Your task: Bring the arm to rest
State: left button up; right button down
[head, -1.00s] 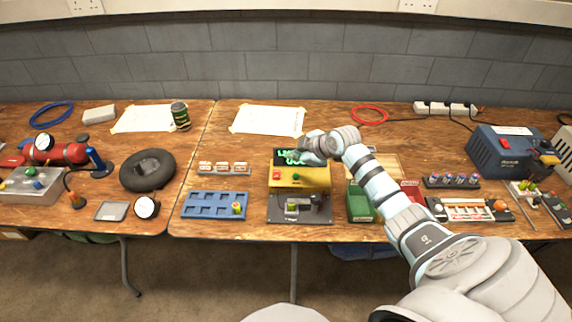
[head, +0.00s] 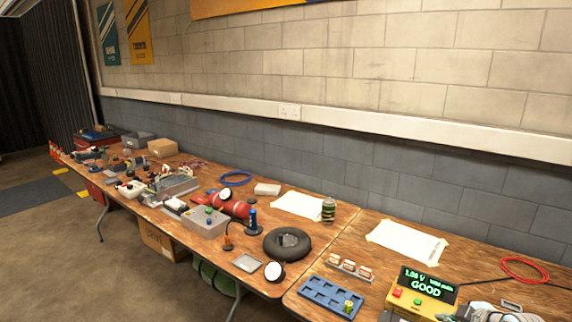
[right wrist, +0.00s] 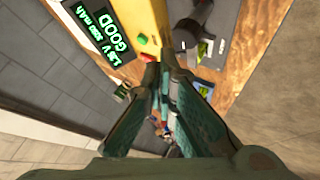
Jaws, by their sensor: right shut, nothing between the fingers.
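My right arm's end (head: 490,312) is partly in view at the bottom right of the head view, beside the yellow tester (head: 425,303). In the right wrist view my right gripper (right wrist: 164,72) is shut and empty, its fingertips close to the tester (right wrist: 146,22). The tester's display (head: 428,283) is lit green and reads GOOD; it also shows in the wrist view (right wrist: 105,35). Red and green buttons sit beside the display. My left gripper is in neither view.
A blue tray (head: 322,297) with one cell in it lies left of the tester. More equipment fills the bench at the far left.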

jog(key=s+a+f+m+g, duration=0.1)
jog(key=s+a+f+g, duration=0.1)
jog(key=s+a+f, duration=0.45)
jog(key=s+a+f+m+g, duration=0.15)
jog(key=s+a+f, duration=0.25)
jog(key=s+a, duration=0.55)
jog(key=s+a+r+m+g+h, duration=0.15)
jog(key=s+m, duration=0.55)
jog(key=s, duration=1.2)
notch_tip(320, 180, down, 20)
jog(key=s+d+g, duration=0.2)
jog(key=s+f+g, duration=0.1)
jog(key=s+f, duration=1.1)
jog(key=s, duration=0.1)
jog(key=shift+s+d+f, duration=0.2)
jog(key=shift+s+d, duration=0.15)
